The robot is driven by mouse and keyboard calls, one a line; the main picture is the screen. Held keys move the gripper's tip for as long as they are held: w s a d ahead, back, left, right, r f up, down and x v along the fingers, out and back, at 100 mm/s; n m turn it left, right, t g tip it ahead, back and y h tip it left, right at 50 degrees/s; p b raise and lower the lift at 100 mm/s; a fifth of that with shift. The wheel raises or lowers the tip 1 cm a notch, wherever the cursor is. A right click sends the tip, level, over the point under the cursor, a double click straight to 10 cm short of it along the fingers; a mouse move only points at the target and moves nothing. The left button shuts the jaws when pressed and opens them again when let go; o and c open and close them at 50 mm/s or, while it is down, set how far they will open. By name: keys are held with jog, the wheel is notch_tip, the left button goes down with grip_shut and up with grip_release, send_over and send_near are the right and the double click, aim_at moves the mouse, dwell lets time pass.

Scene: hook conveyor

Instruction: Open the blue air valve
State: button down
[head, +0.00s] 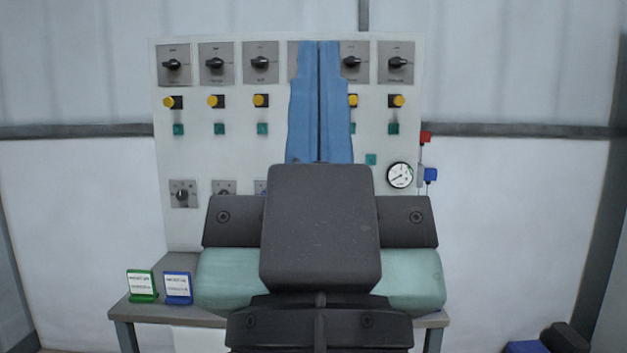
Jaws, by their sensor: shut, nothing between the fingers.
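The blue air valve (430,175) sits at the right edge of the white control panel, just right of the round gauge (400,175). It is small, and I cannot tell the position of its handle. A red valve (425,137) is above it. My gripper (319,48) is in front of the panel, with its two long blue fingers together and pointing up in the picture. It is shut and empty, left of the blue valve and apart from it in the picture. The gripper's body hides the lower middle of the panel.
The white panel (220,155) carries rotary switches, yellow buttons and green lamps. A grey table (125,312) below it holds a green sign stand (141,286) and a blue one (178,288). A blue and black object (545,342) is at bottom right. Space right of the panel looks clear.

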notch_tip(320, 180, up, 15)
jog(key=p, duration=1.2)
jog(key=shift+f, duration=0.2)
